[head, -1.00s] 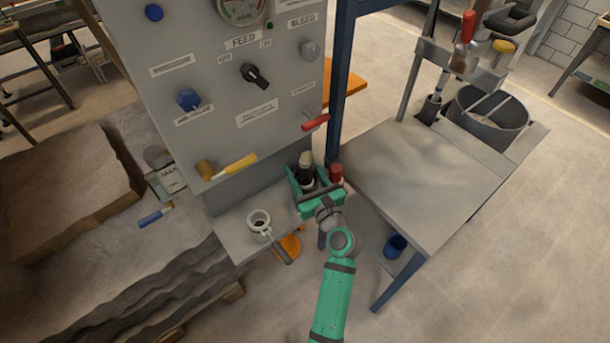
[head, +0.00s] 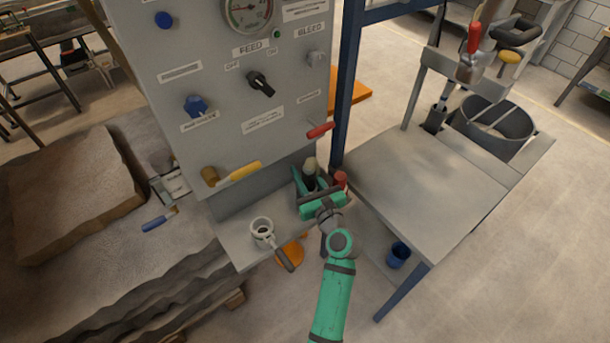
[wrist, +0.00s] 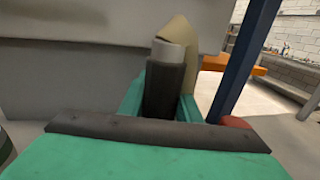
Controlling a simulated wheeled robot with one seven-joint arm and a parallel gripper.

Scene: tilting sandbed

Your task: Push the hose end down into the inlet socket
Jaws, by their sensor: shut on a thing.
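My gripper (head: 309,180), green with a dark bar, is shut on the hose end (head: 310,170), just above the panel's front shelf. In the wrist view the hose end (wrist: 164,85) is a dark upright cylinder with a light grey collar, between the green fingers (wrist: 162,103). A tan hose part (wrist: 180,38) curves behind it. A pale ring-shaped fitting (head: 262,228) with a dark opening and a dark lever, seemingly the inlet socket, stands on the shelf left of my gripper. The hose end is apart from it. The hose end's lower part is hidden.
The grey control panel (head: 225,100) rises close behind my gripper, with a yellow lever (head: 240,172) and a red lever (head: 320,130). A red-topped part (head: 341,179) and a blue post (head: 347,90) are close on the right. A bare grey table (head: 420,190) lies further right.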

